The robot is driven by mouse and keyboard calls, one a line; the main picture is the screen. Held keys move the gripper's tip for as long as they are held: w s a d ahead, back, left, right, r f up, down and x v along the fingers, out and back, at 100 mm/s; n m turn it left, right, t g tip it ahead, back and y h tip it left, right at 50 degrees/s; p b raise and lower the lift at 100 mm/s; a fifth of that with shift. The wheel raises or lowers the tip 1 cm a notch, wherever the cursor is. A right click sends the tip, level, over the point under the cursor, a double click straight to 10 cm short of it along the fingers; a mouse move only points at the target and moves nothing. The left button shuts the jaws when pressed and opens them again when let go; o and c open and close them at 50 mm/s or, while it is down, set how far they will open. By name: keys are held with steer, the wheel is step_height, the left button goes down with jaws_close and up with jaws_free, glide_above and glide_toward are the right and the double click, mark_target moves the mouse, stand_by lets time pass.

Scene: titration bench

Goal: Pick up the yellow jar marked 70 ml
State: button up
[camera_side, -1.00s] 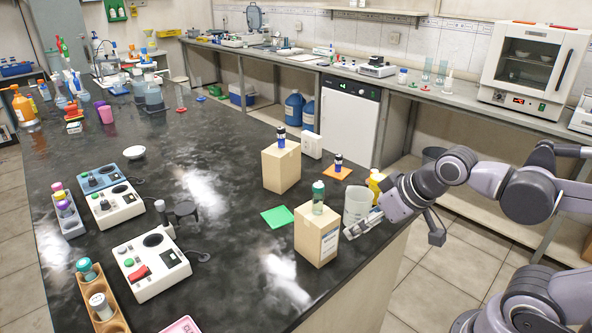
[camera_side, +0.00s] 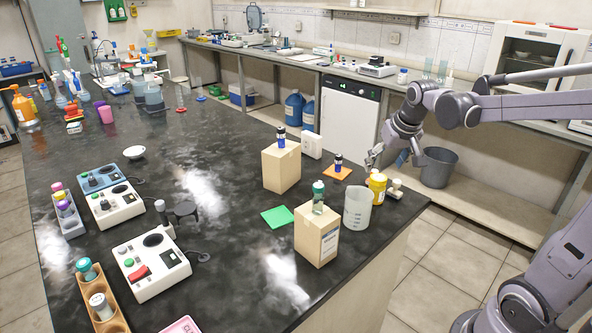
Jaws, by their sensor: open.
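I cannot tell whether a finger touches the jar.
A small white-capped bottle (camera_side: 396,189) stands close to the jar's right. A box with a green-capped vial (camera_side: 317,235), an orange square (camera_side: 336,172) with a dark vial and another box (camera_side: 281,168) stand to the left. The bench's right edge is close.

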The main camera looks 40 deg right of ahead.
mark_target(379, 178)
steer(key=shift+m, duration=0.3)
steer(key=d+f, duration=0.1)
steer(key=f, duration=0.1)
steer(key=w+d+f, duration=0.2)
steer(key=d+f, duration=0.1)
steer(key=shift+w+f, duration=0.1)
steer(key=shift+f, duration=0.2)
steer(key=x, duration=0.4)
steer(key=shift+w+d+r, duration=0.1)
steer(key=shift+w+d, duration=0.15)
steer(key=shift+d, duration=0.15)
steer(key=shift+w+d+f, duration=0.1)
steer(key=shift+w+f, duration=0.05)
steer(key=shift+f, duration=0.35)
steer(key=c, duration=1.3)
